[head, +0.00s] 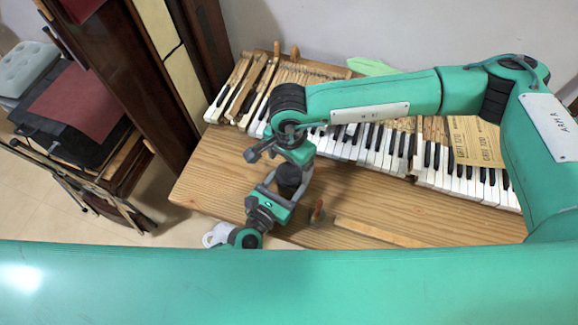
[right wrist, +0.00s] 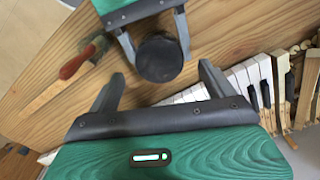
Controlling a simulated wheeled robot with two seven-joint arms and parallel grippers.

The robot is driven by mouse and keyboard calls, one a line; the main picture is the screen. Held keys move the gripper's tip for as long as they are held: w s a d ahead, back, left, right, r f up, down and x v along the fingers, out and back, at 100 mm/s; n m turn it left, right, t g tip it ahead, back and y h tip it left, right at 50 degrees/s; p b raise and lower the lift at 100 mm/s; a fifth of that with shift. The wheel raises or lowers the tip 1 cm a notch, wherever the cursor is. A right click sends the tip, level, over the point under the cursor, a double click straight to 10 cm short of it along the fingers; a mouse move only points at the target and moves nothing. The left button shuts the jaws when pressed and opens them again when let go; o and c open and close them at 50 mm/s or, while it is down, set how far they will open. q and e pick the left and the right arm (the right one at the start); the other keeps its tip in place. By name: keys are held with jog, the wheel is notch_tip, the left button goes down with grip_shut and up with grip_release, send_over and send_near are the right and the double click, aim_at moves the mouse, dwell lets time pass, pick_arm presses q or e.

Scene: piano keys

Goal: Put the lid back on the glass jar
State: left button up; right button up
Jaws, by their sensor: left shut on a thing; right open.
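My left gripper (head: 283,190) is shut on a dark round thing (head: 290,174) that looks like the jar's black lid. In the right wrist view the dark round thing (right wrist: 159,57) sits between the left gripper's two fingers (right wrist: 157,42). I cannot tell whether any glass is beneath it. My right gripper (right wrist: 160,75) is open and empty, its fingers pointing toward the dark thing, close to it but apart. In the head view my right gripper (head: 284,150) is just above the left one. I cannot make out a separate glass jar.
The wooden bench (head: 215,185) carries a row of piano keys (head: 370,145) behind the grippers. A tool with a reddish wooden handle (head: 317,212) and a wood strip (head: 380,235) lie at the front. Brown sandpaper (head: 475,140) lies at right. A white object (head: 216,234) is partly hidden.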

notch_tip(320, 180, up, 9)
jog(key=shift+f, duration=0.1)
pick_arm(q)
jog(key=o, duration=2)
jog(key=shift+c, duration=0.2)
jog(key=b+v, duration=0.4)
jog(key=v, duration=0.8)
jog(key=shift+s+a+f, duration=0.1)
jog(key=shift+s+f, duration=0.05)
jog(key=shift+s, duration=0.2)
pick_arm(e)
notch_tip(320, 180, down, 4)
jog(key=shift+f, duration=0.1)
pick_arm(q)
jog(key=shift+s+a, duration=0.3)
jog(key=shift+s, duration=0.2)
pick_arm(e)
jog(key=shift+f, duration=0.1)
